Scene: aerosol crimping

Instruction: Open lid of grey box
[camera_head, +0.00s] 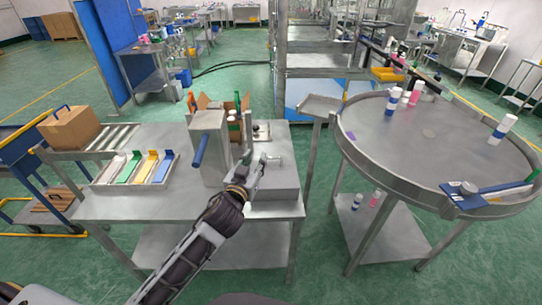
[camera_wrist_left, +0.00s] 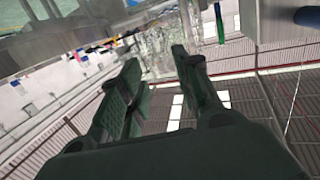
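A low grey box (camera_head: 274,187) sits at the right front of the steel worktable, its flat top facing up. I cannot tell where its lid line runs. My left gripper (camera_head: 262,166) is above the box's top at its left part, with the forearm reaching in from the front and hiding some of the box's left side. In the left wrist view my left gripper (camera_wrist_left: 158,58) has its two dark fingers apart with nothing between them. Whether it touches the box cannot be told. My right gripper is not in view.
A tall grey machine (camera_head: 210,130) with a blue handle (camera_head: 200,151) stands just left of the box. A tray of coloured strips (camera_head: 135,170) and a cardboard box (camera_head: 70,128) are further left. A round steel table (camera_head: 430,150) with bottles stands at the right.

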